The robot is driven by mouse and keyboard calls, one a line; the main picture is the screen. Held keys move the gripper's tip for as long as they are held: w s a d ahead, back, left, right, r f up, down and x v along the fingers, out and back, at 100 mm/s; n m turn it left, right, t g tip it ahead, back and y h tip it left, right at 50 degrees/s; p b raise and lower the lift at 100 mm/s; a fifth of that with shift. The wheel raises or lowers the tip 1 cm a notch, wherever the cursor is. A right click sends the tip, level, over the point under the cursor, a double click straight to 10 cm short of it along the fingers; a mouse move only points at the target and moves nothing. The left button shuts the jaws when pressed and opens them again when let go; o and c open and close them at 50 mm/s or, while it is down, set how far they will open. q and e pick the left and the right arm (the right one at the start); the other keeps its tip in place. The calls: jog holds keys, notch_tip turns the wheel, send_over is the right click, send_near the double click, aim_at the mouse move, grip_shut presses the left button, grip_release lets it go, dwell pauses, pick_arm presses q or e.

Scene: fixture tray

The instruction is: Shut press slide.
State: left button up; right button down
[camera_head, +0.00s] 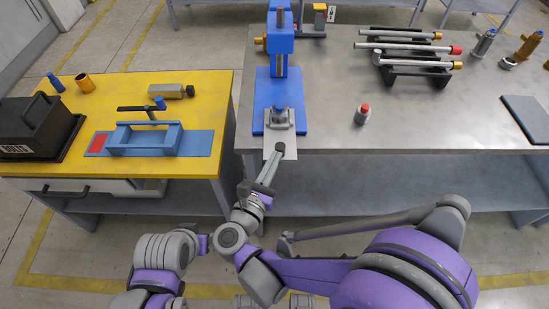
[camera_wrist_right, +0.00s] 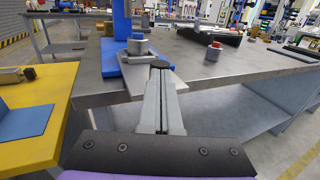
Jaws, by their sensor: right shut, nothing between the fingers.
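The blue press (camera_head: 280,85) stands at the front left of the grey metal table. Its slide, a flat grey plate (camera_head: 290,151), sticks out toward me past the table's front edge. A grey block with a round part (camera_head: 279,118) sits at the slide's rear, in front of the press column. The slide also shows in the right wrist view (camera_wrist_right: 120,88). My right gripper (camera_head: 277,150) is shut and empty, its tips at the slide's front end; I cannot tell whether they touch it. It reaches forward in the right wrist view (camera_wrist_right: 160,68). My left gripper is not visible.
A red-topped grey cylinder (camera_head: 362,115) stands right of the press. A black rack with rods (camera_head: 415,75) is farther back. A yellow table (camera_head: 215,95) with a blue fixture (camera_head: 145,140) stands at left across a narrow gap. The grey tabletop's front right is mostly clear.

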aim_at(279, 119)
jog(key=w, duration=1.1)
jog(key=shift+b, duration=0.3)
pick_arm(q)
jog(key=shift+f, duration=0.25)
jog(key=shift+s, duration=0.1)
